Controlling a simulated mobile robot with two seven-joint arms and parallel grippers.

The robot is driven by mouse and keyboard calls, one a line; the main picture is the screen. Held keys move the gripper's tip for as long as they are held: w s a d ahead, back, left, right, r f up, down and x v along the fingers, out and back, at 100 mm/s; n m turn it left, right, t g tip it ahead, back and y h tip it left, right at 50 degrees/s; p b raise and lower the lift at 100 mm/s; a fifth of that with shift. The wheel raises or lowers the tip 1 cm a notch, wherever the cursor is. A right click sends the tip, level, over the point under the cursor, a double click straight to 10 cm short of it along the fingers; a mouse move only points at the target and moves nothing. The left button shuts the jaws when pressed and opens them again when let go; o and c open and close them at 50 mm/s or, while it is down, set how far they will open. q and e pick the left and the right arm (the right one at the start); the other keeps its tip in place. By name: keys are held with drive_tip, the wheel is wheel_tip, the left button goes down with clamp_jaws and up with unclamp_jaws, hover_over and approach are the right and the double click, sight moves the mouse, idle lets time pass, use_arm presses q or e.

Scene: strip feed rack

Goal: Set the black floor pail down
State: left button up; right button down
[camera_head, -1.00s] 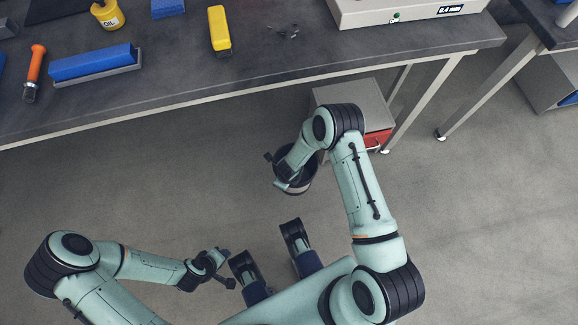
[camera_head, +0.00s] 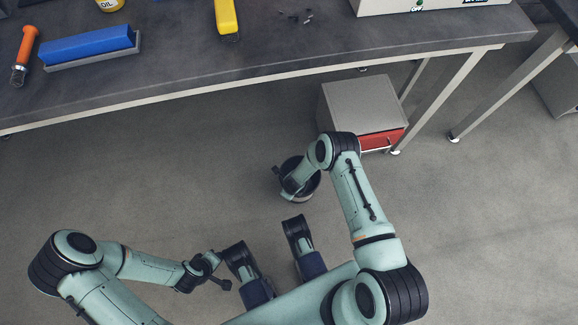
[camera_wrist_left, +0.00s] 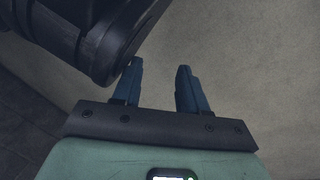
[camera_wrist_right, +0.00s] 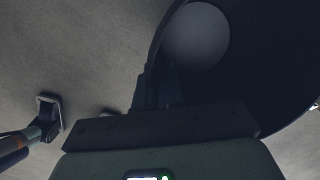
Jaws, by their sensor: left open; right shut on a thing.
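The black floor pail (camera_head: 309,186) is in the head view, in front of the drawer cabinet and partly hidden by my right arm. My right gripper (camera_head: 287,190) is shut on its left rim. In the right wrist view the dark pail (camera_wrist_right: 275,85) fills the right side, and the fingers (camera_wrist_right: 160,88) meet its wall. A paler round patch shows inside it. I cannot tell whether its base touches the floor. My left gripper (camera_head: 222,268) is open and empty, low and to the left. Its two separate fingers show in the left wrist view (camera_wrist_left: 160,88).
A workbench (camera_head: 180,85) crosses the top, with a blue block (camera_head: 90,45), an orange-handled tool (camera_head: 25,52) and a yellow object (camera_head: 227,16) on it. A grey cabinet (camera_head: 355,105) with a red drawer (camera_head: 382,140) stands behind the pail. Floor left of the pail is clear.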

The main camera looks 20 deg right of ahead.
wheel_tip(320, 180, down, 4)
drive_tip(key=shift+r+b, duration=0.2)
drive_tip(key=shift+b, duration=0.5)
use_arm(q)
drive_tip(key=shift+g, duration=0.6)
drive_tip(key=s, duration=0.1)
drive_tip(key=s+f, duration=0.2)
drive_tip(key=shift+s+a+f, duration=0.15)
drive_tip(key=shift+a+f, duration=0.05)
drive_tip(key=shift+a, duration=0.05)
use_arm(e)
drive_tip(key=shift+f, duration=0.3)
drive_tip(key=c, duration=1.6)
unclamp_jaws()
drive_tip(key=o, duration=0.3)
use_arm(q)
drive_tip(key=shift+s+f, duration=0.1)
use_arm(e)
drive_tip(key=shift+o, duration=0.2)
